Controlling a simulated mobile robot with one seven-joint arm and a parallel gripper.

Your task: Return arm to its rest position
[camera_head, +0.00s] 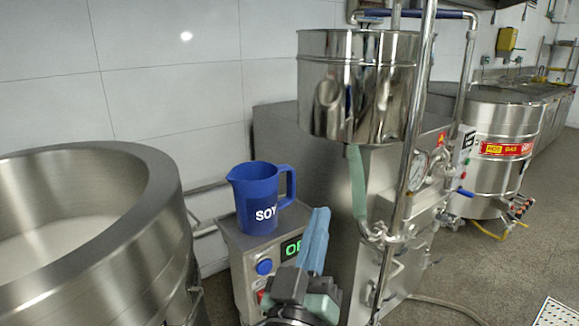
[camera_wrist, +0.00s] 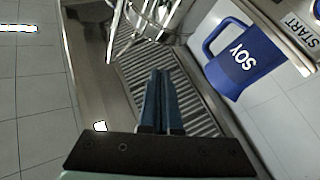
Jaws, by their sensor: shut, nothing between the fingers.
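My gripper (camera_head: 320,214) is in the lower middle of the head view, its two blue fingers pointing up and pressed together, with nothing held. In the wrist view my gripper (camera_wrist: 160,74) shows the same shut fingers over a ribbed grey surface (camera_wrist: 135,62). The blue SOY jug (camera_head: 258,205) stands upright on the steel control box, left of my fingers and apart from them in the picture. The jug also shows in the wrist view (camera_wrist: 238,60), at the upper right. My wrist hides part of the control box front.
A large steel vat (camera_head: 150,215) holding white liquid stands at the left. The mill's steel hopper (camera_head: 345,90), vertical pipe (camera_head: 412,140) and gauge (camera_head: 418,170) stand close right of my gripper. The control box (camera_head: 248,250) has a green lit display. Open floor lies at the right.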

